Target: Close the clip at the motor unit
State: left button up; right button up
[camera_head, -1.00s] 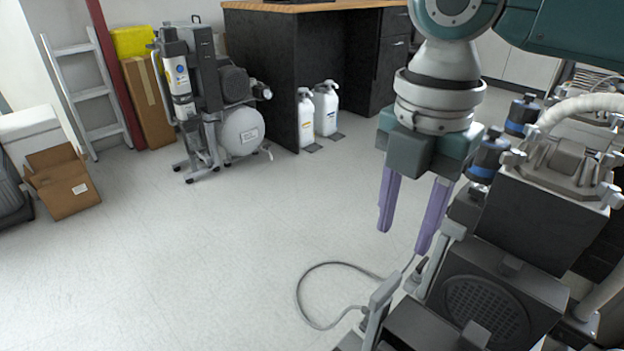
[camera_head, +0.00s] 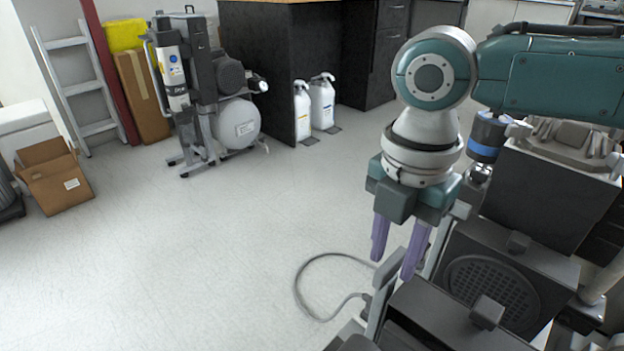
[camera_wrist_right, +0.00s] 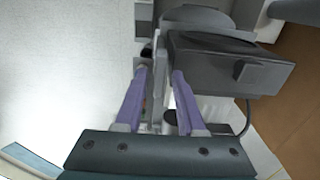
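The motor unit (camera_head: 500,285), a dark box with a round grille, stands at the lower right of the head view. A grey upright lever (camera_head: 381,300), which may be the clip, rises at its left side. I cannot tell for sure which part is the clip or how far it is closed. My right gripper (camera_head: 393,266) points down above and beside this lever, with its two purple fingers apart. In the right wrist view, the gripper (camera_wrist_right: 159,74) straddles a narrow grey part from this viewpoint; contact is not clear. My left gripper is not in view.
A dark block (camera_head: 555,195) and a blue-banded cylinder (camera_head: 487,137) stand behind the motor unit. A grey cable (camera_head: 297,285) loops on the floor to its left. Another compressor (camera_head: 205,100) and a cardboard box (camera_head: 55,175) stand farther off. The floor between is clear.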

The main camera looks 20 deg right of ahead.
grip_shut()
dwell(0.4)
